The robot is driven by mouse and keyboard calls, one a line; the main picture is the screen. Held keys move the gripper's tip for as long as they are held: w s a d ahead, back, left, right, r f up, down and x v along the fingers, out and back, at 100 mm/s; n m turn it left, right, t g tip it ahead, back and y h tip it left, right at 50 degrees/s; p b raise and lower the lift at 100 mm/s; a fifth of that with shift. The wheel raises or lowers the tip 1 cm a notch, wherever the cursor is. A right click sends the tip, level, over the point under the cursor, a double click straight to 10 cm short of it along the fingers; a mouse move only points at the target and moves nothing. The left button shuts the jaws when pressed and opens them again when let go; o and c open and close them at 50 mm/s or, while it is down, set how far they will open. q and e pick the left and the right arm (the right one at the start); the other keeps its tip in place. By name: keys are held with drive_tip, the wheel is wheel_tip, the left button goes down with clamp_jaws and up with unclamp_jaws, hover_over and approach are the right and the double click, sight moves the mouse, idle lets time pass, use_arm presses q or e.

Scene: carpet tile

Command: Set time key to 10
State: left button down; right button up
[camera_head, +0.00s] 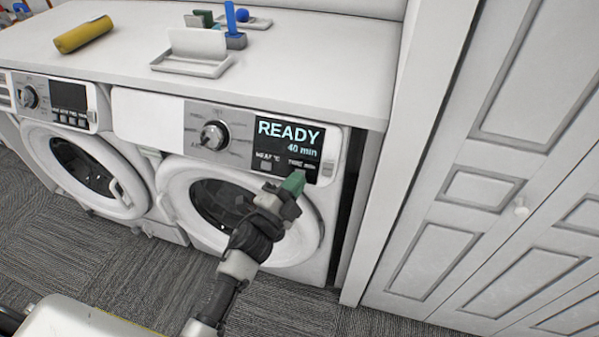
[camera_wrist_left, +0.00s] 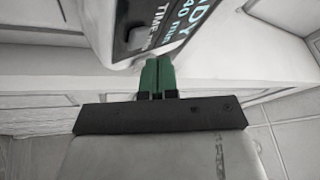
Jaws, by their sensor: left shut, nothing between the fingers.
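The right-hand washing machine (camera_head: 130,105) has a dark display panel (camera_head: 288,145) that reads "READY" and "40 min". Its time key (camera_wrist_left: 138,38) is a small grey button beside the "TIME" label in the left wrist view. In the head view the gripper largely covers this key. My left gripper (camera_head: 295,180), with green fingers, is shut and empty just in front of the panel's lower edge. In the left wrist view its fingertips (camera_wrist_left: 157,60) are just below the panel. I cannot tell whether they touch it. My right gripper is not in view.
A heat key (camera_head: 265,165) and a round dial (camera_head: 214,135) are left of the gripper. A second machine (camera_head: 60,95) stands at left. The white countertop (camera_head: 320,65) holds a yellow roll (camera_head: 83,34) and a white tray (camera_head: 190,68). A panelled white door (camera_head: 480,190) is at right.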

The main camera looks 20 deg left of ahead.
use_arm(q)
drive_tip(key=s, duration=0.1)
drive_tip(key=s+r+p, duration=0.1)
drive_tip(key=s, duration=0.1)
drive_tip(key=s+r+p, duration=0.1)
drive_tip(key=shift+s+r, duration=0.1)
drive_tip(key=shift+s, duration=0.05)
drive_tip(key=shift+a, duration=0.1)
idle(2.9)
